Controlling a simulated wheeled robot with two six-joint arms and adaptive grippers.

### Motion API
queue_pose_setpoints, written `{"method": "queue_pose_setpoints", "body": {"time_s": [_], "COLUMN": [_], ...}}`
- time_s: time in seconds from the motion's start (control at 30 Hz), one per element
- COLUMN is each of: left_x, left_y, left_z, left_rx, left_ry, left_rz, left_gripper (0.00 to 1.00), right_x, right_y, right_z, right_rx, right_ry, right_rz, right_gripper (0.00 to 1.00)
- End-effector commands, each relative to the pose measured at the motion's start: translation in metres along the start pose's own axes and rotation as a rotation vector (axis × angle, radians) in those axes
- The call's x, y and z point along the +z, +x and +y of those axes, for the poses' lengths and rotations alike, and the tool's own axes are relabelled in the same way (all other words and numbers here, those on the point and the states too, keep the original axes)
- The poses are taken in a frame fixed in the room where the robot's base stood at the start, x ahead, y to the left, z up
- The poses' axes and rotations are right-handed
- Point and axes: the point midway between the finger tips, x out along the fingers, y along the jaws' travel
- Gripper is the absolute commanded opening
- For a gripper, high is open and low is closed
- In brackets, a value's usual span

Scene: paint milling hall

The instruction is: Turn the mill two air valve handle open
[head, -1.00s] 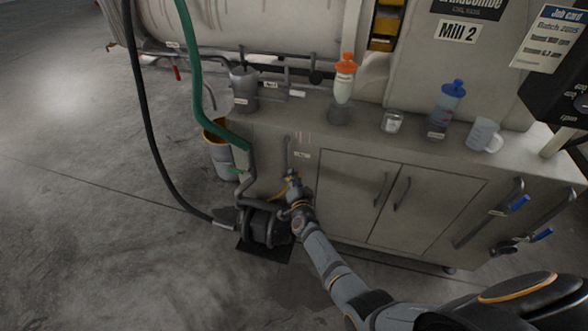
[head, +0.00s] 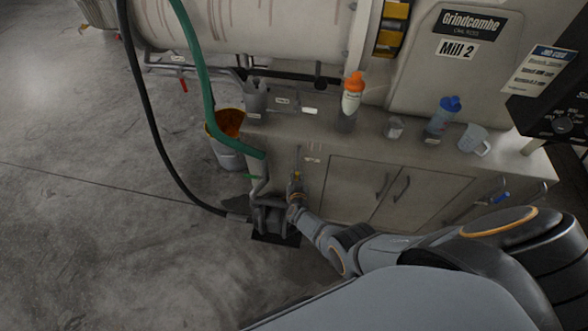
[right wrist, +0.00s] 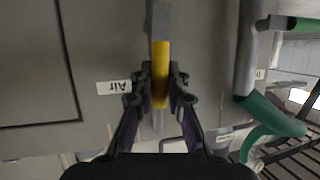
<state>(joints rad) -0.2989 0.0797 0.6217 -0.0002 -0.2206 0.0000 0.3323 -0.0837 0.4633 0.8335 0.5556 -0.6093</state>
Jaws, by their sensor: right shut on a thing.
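The yellow air valve handle (right wrist: 161,75) stands in line with a grey vertical pipe in the right wrist view. An upside-down "Air" label (right wrist: 114,87) is beside it on the cabinet wall. My right gripper (right wrist: 159,88) is shut on the handle's end, with one finger on each side. In the head view my right gripper (head: 295,187) is small and low at the cabinet's left end, with a bit of the yellow handle (head: 297,175) showing above it. My left gripper is in neither view.
A "Mill 2" sign (head: 458,49) marks the machine. A green hose (head: 200,80) and a black hose (head: 150,130) run down to a dark pump (head: 268,218) on the floor beside my right gripper. Bottles and a jug (head: 475,137) stand on the cabinet top. Floor at left is clear.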

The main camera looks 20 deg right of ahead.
Motion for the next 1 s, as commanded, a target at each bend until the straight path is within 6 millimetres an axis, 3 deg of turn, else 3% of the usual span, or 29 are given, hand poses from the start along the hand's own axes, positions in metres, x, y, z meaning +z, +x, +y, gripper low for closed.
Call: {"method": "queue_pose_setpoints", "body": {"time_s": [0.2, 0.73, 0.77, 0.8, 0.9, 1.0], "left_x": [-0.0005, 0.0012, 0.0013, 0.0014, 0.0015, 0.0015], "left_y": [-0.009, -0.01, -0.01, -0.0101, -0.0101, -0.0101], "left_z": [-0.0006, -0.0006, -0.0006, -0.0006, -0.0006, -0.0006], "left_rx": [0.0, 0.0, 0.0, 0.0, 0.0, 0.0], "left_ry": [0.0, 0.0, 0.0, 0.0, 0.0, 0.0], "left_rz": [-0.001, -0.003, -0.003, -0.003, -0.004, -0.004], "left_gripper": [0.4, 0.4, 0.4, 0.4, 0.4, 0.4], "right_x": [0.0029, 0.0052, 0.0053, 0.0052, 0.0048, 0.0043], "right_y": [-0.0073, -0.009, -0.009, -0.009, -0.0089, -0.0087], "right_z": [0.0006, 0.0012, 0.0012, 0.0012, 0.0014, 0.0016], "right_rx": [0.021, 0.028, 0.028, 0.028, 0.029, 0.029], "right_ry": [-0.056, -0.075, -0.075, -0.075, -0.074, -0.074], "right_rz": [-0.017, -0.02, -0.02, -0.02, -0.019, -0.018], "right_gripper": [0.0, 0.0, 0.17, 0.22, 0.36, 0.38]}}
